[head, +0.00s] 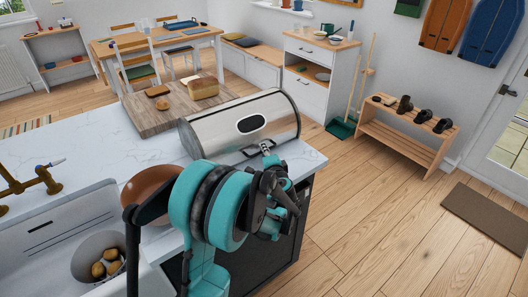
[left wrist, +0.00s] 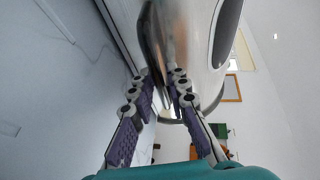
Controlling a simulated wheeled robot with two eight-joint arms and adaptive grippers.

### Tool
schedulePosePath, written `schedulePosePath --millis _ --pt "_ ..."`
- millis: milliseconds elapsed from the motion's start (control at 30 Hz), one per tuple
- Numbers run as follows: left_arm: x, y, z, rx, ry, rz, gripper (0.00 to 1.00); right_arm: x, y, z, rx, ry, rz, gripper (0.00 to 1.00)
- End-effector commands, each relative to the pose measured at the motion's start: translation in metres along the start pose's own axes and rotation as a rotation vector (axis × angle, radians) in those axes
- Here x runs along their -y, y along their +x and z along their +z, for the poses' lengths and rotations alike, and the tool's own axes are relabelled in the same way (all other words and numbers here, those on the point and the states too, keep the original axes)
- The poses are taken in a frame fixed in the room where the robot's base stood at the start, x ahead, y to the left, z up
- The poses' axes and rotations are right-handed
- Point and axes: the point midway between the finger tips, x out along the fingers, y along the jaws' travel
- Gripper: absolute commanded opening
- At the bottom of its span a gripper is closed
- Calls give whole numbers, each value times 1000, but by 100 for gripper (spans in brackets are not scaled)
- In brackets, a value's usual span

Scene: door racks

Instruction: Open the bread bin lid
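The bread bin (head: 240,120) is a silver, rounded box on the white counter, with its lid down and a dark oval window in the curved front. A small handle (head: 258,148) shows low on its front edge. My left gripper (head: 268,165) is at that front edge, close to the handle. In the left wrist view, my left gripper (left wrist: 160,80) has its two purple-padded fingers apart, at the bin's metal front (left wrist: 178,30). A curved metal piece shows between the fingers; I cannot tell whether they touch it. My right gripper is not in view.
A wooden board (head: 150,115) with bread (head: 203,88) lies behind the bin. A brown bowl (head: 150,187) and a sink (head: 60,240) are at the left. The floor right of the counter is free up to a shoe rack (head: 400,135).

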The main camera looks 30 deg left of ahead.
Motion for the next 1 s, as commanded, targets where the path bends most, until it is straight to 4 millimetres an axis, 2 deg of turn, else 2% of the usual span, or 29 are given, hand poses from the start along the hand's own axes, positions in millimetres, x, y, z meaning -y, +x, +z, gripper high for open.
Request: schedulePosePath --millis 267,467,667,1000 --pt "0 0 0 0 -1 1 0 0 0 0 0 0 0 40" --pt "9 -1 0 1 -13 30 0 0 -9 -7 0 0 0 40" --pt "30 -3 0 2 -53 122 0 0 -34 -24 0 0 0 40" --pt "81 4 3 4 -168 398 0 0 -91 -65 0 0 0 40"
